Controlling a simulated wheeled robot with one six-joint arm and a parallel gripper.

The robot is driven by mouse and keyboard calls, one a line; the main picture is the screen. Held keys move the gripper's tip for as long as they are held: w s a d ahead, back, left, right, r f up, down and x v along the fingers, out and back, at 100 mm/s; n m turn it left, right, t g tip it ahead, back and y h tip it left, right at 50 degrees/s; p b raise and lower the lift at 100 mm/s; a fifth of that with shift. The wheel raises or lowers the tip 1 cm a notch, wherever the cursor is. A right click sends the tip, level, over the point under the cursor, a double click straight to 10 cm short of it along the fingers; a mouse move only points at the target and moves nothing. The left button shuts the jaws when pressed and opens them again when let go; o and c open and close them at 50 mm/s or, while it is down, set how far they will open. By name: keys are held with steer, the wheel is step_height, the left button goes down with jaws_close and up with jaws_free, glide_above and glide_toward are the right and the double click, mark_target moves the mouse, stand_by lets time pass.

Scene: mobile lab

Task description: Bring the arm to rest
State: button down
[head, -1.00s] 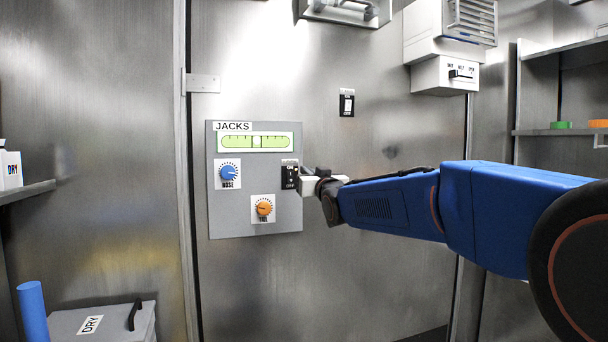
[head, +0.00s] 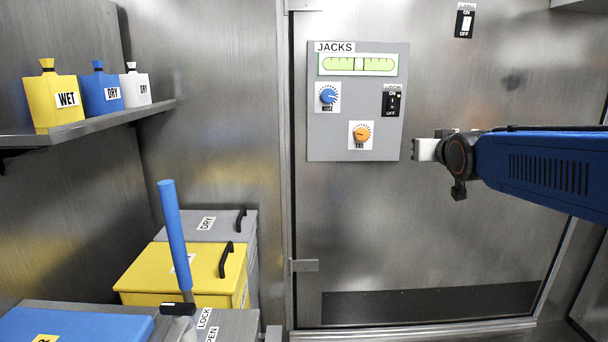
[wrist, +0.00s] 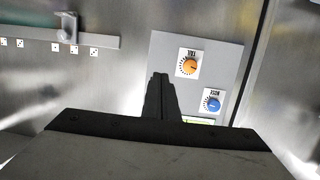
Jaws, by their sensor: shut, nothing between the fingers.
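My gripper (head: 424,149) is in the right half of the head view, just right of the grey JACKS panel (head: 330,145), apart from its knobs and switch. In the wrist view my gripper (wrist: 160,78) shows its dark fingers closed together with nothing between them, in front of the panel (wrist: 222,55). My blue arm (head: 545,168) reaches in from the right edge. The panel has a green level gauge (head: 357,65), a blue knob (head: 328,96), an orange knob (head: 361,133) and a dark switch (head: 392,101).
A shelf (head: 95,124) with yellow, blue and white bottles is at upper left. A blue lever (head: 174,235) stands at lower left before yellow (head: 170,275) and grey (head: 205,228) bins. A wall switch (head: 465,20) is above. The metal wall below my arm is clear.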

steer(key=s+a+f+g, duration=0.1)
steer(key=s+f+g, duration=0.4)
steer(key=s+f, duration=0.9)
steer(key=s+a+f+g, duration=0.1)
steer(key=s+f+g, duration=0.4)
steer(key=s+f, duration=0.9)
steer(key=s, duration=0.7)
steer(key=shift+s+a+f+g+y, duration=0.2)
steer(key=shift+s+f+g+y, duration=0.1)
steer(key=shift+g, duration=0.1)
